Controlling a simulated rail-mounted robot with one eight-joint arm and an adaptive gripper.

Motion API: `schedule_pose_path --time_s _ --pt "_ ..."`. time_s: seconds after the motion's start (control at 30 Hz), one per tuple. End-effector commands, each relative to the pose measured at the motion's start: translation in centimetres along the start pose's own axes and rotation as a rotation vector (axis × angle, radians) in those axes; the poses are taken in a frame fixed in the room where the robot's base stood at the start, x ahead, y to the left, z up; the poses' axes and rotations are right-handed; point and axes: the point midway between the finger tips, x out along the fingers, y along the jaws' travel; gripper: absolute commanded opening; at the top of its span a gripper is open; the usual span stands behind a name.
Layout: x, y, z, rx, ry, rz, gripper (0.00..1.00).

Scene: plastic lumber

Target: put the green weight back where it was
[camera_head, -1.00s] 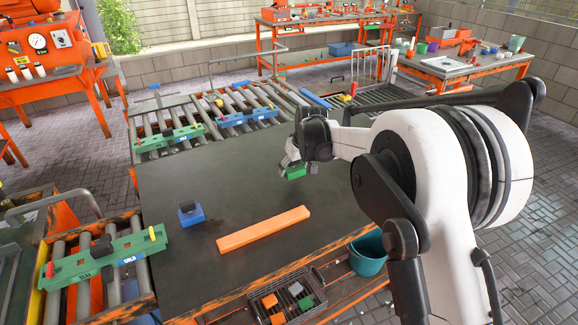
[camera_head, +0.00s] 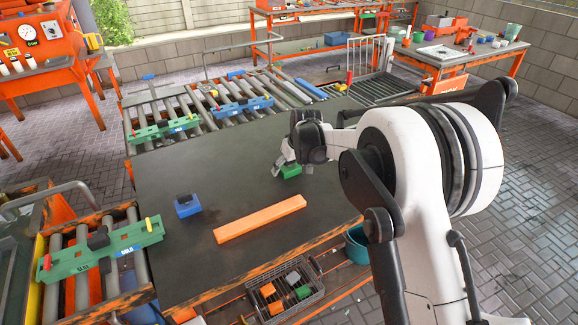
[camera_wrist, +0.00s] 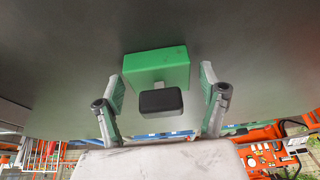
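The green weight (camera_head: 291,171) is a block with a black knob, at the right part of the dark tabletop (camera_head: 240,170). In the wrist view the green weight (camera_wrist: 157,66) lies between and just beyond my fingertips, its black knob pointing toward my wrist. My gripper (camera_head: 287,166) is low over it. In the wrist view my gripper (camera_wrist: 162,84) is open, with gaps between both finger pads and the knob. The weight seems to rest on the tabletop; its underside is hidden. A second green block (camera_head: 303,292) lies in the wire basket (camera_head: 321,290).
A blue weight (camera_head: 187,206) and an orange bar (camera_head: 260,218) lie on the tabletop. Green fixtures (camera_head: 100,248) and a blue fixture (camera_head: 242,107) sit on rollers left and behind. A teal bucket (camera_head: 357,245) is below the right edge. The tabletop's middle is clear.

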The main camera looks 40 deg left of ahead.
Motion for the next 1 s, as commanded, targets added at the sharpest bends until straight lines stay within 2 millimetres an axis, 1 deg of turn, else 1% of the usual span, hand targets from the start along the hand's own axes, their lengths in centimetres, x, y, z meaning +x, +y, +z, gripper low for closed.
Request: schedule_pose_path --time_s 0.23,0.37,0.47,0.8,0.9,1.0 --pt "-0.2 0.0 -0.1 0.0 0.0 0.0 0.74" --pt "-1.3 0.0 -0.1 0.0 0.0 0.0 0.74" --pt "-2.8 0.0 -0.1 0.0 0.0 0.0 0.74" --pt "-9.1 0.0 -0.1 0.0 0.0 0.0 0.74" --pt "-10.6 0.0 -0.1 0.0 0.0 0.0 0.74" --pt "-11.6 0.0 -0.1 0.0 0.0 0.0 0.74"
